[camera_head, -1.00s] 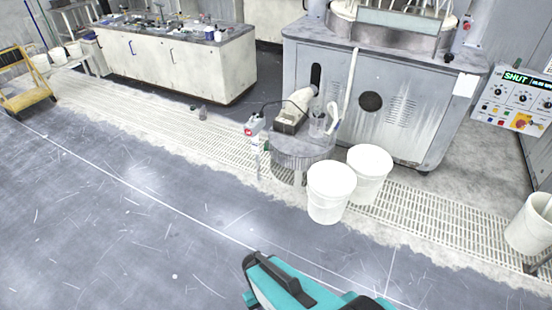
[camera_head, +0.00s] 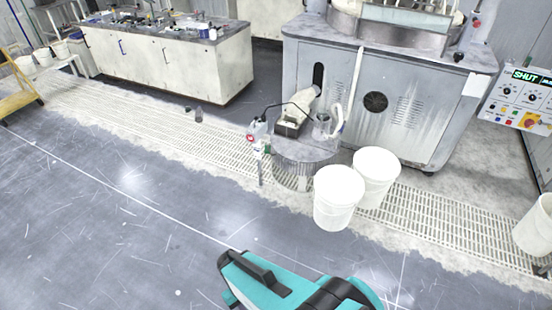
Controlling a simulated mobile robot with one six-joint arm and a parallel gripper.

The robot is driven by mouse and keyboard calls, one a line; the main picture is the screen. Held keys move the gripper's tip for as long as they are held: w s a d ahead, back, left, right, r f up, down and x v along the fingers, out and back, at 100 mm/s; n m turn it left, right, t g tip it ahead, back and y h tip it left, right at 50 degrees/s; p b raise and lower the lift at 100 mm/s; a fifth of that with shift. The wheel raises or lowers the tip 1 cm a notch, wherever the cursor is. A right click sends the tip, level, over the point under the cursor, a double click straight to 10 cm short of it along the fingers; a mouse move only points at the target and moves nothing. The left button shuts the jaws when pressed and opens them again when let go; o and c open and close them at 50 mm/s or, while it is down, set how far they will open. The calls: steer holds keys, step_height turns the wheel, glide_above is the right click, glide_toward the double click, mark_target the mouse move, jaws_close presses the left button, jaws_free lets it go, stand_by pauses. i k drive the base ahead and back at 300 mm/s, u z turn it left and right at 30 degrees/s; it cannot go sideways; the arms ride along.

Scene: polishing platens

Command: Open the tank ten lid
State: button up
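No tank or lid marked ten can be made out in this view. A large grey machine (camera_head: 345,85) with a round basin (camera_head: 390,32) on top stands at the back right. A control panel (camera_head: 522,98) at the right edge has a green display reading "SHUT". My teal and black arm (camera_head: 290,285) shows at the bottom centre, over the floor and apart from all objects. My gripper's fingers are not visible.
Two white buckets (camera_head: 338,196) stand before a small round table (camera_head: 305,150) with bottles and a jug. A lab bench (camera_head: 190,68) is at the back left, a yellow cart (camera_head: 18,95) at the left edge. The grey floor in front is open.

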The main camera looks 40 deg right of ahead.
mark_target(295, 151)
steer(key=i, duration=0.85)
steer(key=z, duration=0.2)
